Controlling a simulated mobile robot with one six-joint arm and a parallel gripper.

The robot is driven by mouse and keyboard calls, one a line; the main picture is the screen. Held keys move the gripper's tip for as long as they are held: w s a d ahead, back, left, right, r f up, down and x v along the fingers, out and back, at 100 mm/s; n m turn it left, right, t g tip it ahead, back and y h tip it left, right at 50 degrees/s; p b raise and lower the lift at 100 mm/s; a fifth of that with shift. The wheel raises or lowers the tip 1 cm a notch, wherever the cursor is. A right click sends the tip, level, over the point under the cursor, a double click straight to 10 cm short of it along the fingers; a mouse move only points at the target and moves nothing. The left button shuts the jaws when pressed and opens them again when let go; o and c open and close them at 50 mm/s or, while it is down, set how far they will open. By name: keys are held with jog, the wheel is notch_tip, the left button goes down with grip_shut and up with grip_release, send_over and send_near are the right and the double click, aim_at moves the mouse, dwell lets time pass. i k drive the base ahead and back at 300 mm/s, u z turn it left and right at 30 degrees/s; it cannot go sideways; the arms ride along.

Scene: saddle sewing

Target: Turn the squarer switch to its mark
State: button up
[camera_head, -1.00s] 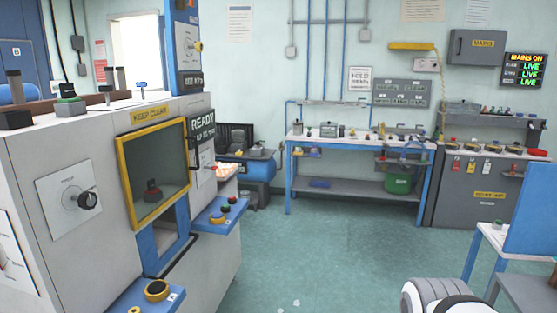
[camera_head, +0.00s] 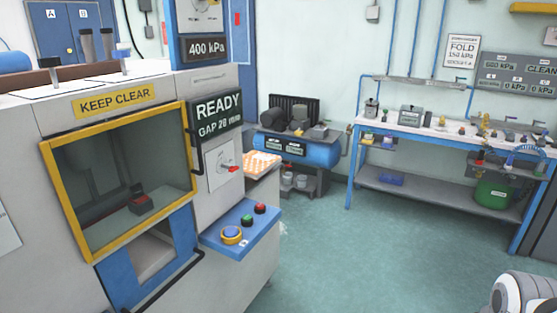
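A rotary switch with a red-tipped handle (camera_head: 228,168) sits on a white plate on the machine's front, below the READY display. It is small, and I cannot read its label or make out a mark. No readable label tells me whether it is the squarer switch. A second white dial plate (camera_head: 203,16) is cut off at the top edge, above the 400 kPa display. My gripper's fingers are not in view; only a rounded white and grey part shows at the lower right.
The machine has a yellow-framed window (camera_head: 187,150) and a blue shelf (camera_head: 243,245) with buttons jutting out. A blue compressor (camera_head: 318,152) stands behind it. A blue-legged bench (camera_head: 400,129) lines the back wall. The green floor (camera_head: 350,250) between them is clear.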

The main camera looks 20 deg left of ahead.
aim_at(232, 169)
jog(key=u, duration=0.4)
jog(key=i, duration=0.65)
jog(key=u, duration=0.5)
jog(key=k, duration=0.8)
jog(key=u, duration=0.2)
jog(key=i, duration=0.8)
jog(key=z, duration=0.05)
